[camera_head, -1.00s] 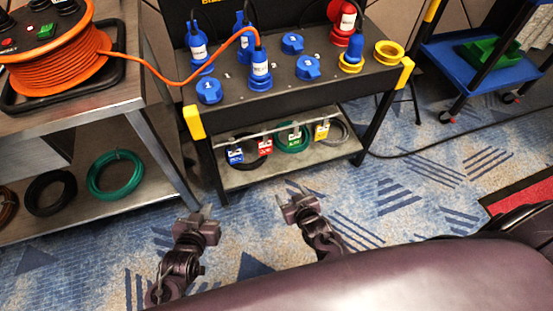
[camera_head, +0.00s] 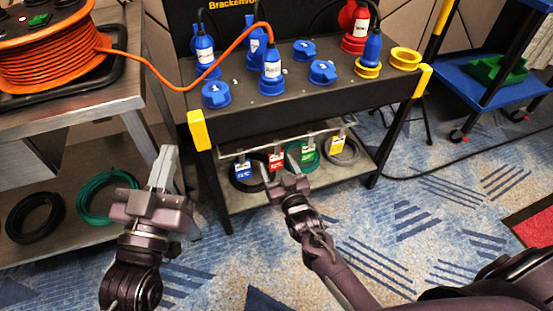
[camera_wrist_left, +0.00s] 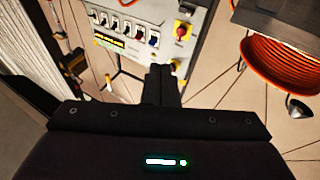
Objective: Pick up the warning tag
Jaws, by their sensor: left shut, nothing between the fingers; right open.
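Several small tags hang from a rail under the black table: a blue tag (camera_head: 243,170), a red tag (camera_head: 276,161), a green tag (camera_head: 307,154) and a yellow tag (camera_head: 338,145). Their print is too small to tell which is the warning tag. My right gripper (camera_head: 279,169) is open, in front of the red and green tags in the picture; I cannot tell how far from them. My left gripper (camera_head: 163,160) is shut and empty, left of the table. Its closed fingers also show in the left wrist view (camera_wrist_left: 164,85).
Blue and red plugs and sockets stand on the black table (camera_head: 300,110). Coiled cables lie on its lower shelf (camera_head: 245,200). A bench with an orange cable reel (camera_head: 50,62) stands at left, a blue cart (camera_head: 465,85) at right. Patterned carpet (camera_head: 430,200) is open at right.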

